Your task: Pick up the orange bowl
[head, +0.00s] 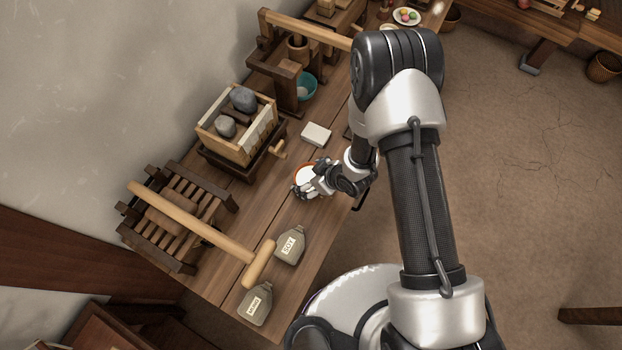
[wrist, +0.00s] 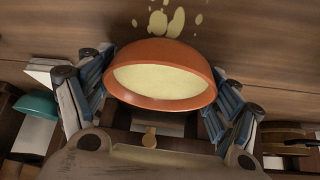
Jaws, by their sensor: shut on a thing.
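The orange bowl (wrist: 165,52) fills the middle of the wrist view, its pale cream inside facing the camera. My gripper (wrist: 163,92) is shut on it, with one finger at its left side and one at its right. In the head view, the bowl (head: 306,170) shows as an orange rim around a pale inside near the middle of the long wooden table. My gripper (head: 308,184) partly hides it there. I cannot tell whether the bowl is clear of the table top.
A white block (head: 316,134) lies close behind the bowl. A crate with stones (head: 238,130), a teal bowl (head: 305,86) and a slatted wooden frame (head: 180,212) stand along the wall side. Two grey labelled bottles (head: 289,245) lie nearer. Pale splashes (wrist: 165,22) mark the wood in the wrist view.

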